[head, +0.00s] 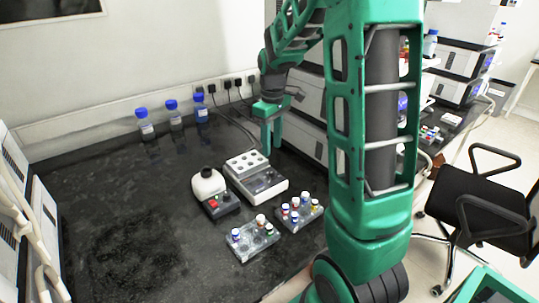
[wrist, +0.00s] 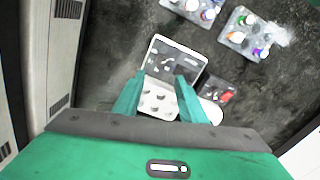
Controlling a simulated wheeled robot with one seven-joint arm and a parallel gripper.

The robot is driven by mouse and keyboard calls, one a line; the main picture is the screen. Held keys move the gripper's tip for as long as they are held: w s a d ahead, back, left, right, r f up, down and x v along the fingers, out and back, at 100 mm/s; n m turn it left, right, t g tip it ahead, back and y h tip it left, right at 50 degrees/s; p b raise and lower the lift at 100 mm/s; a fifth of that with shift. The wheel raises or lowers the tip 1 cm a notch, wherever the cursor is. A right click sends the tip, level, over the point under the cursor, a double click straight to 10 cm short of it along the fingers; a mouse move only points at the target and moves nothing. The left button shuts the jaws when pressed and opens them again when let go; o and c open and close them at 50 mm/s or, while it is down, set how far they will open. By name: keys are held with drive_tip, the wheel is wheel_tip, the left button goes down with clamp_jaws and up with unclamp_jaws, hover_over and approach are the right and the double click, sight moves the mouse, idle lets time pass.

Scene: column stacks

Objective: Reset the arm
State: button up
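My green arm rises at the right of the head view and reaches back over the dark bench. My gripper (head: 272,147) points down above the bench, near the back edge of a white and grey block device (head: 263,192). In the wrist view my gripper (wrist: 158,78) has its two green fingers spread apart. Nothing is held between them. The block device (wrist: 172,62) shows below and beyond the fingers, partly hidden by them.
Two vial racks (head: 252,238) (head: 300,212) and a small white-topped device (head: 209,185) stand near the block device. Blue-capped bottles (head: 173,115) line the wall. Stacked instruments (head: 304,133) stand close beside my gripper. The bench's left part is clear.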

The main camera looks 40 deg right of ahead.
drive_tip(key=shift+r, duration=0.5)
drive_tip(key=shift+s, duration=0.15)
drive_tip(key=s+a+r+m, duration=0.1)
drive_tip(key=s+m, duration=0.4)
drive_tip(key=s, duration=0.9)
drive_tip(key=s+a+m, duration=0.2)
drive_tip(key=s+m, duration=0.3)
drive_tip(key=s, duration=0.9)
drive_tip(key=shift+s+a+r, duration=0.3)
drive_tip(key=shift+s+r, duration=0.05)
drive_tip(key=shift+s, duration=0.05)
drive_tip(key=shift+w+f, duration=0.25)
drive_tip(key=shift+w, duration=0.4)
